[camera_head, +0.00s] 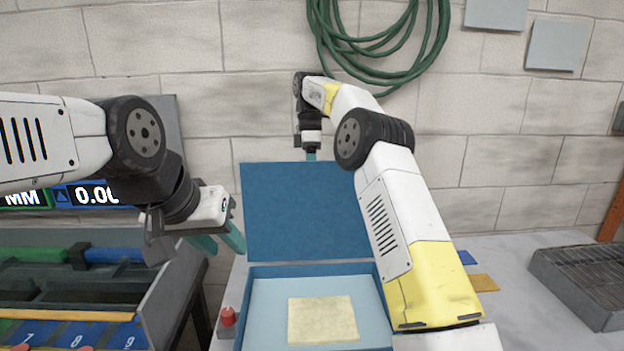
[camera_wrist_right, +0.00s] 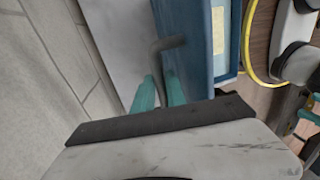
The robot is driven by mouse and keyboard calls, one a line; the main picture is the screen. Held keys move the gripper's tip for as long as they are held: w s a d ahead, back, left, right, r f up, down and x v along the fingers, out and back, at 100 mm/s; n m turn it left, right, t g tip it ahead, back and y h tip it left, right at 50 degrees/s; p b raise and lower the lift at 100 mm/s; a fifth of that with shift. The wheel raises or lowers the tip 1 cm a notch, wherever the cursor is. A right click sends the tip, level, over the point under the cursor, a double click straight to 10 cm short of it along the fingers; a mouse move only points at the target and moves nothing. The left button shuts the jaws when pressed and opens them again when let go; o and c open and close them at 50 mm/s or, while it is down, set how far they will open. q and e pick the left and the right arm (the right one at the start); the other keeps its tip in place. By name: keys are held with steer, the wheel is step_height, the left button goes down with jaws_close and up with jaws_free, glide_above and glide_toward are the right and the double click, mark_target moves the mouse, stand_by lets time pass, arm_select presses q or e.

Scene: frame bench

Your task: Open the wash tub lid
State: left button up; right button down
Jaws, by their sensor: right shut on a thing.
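The wash tub (camera_head: 243,308) is a blue box with a pale inside, and a cream pad (camera_head: 322,320) lies in it. Its blue lid (camera_head: 300,210) stands raised, close to upright, along the tub's far edge. My right gripper (camera_head: 311,155) is at the lid's top edge, mostly hidden behind it. My left gripper (camera_head: 219,241) is open and empty, left of the lid.
A grey wire basket (camera_head: 585,280) sits on the bench at right. A red knob (camera_head: 227,317) stands left of the tub. A machine with a numeric display (camera_head: 85,195) fills the left. A green hose (camera_head: 380,45) hangs on the wall behind. My right arm crosses over the tub's right side.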

steer(key=shift+w+a, duration=0.15)
steer(key=shift+w, duration=0.3)
steer(key=c, duration=1.6)
jaws_free()
steer(key=shift+r, duration=0.1)
steer(key=shift+o, duration=0.7)
steer(key=shift+w+a, duration=0.15)
steer(key=shift+w, duration=0.05)
steer(key=shift+s, duration=0.25)
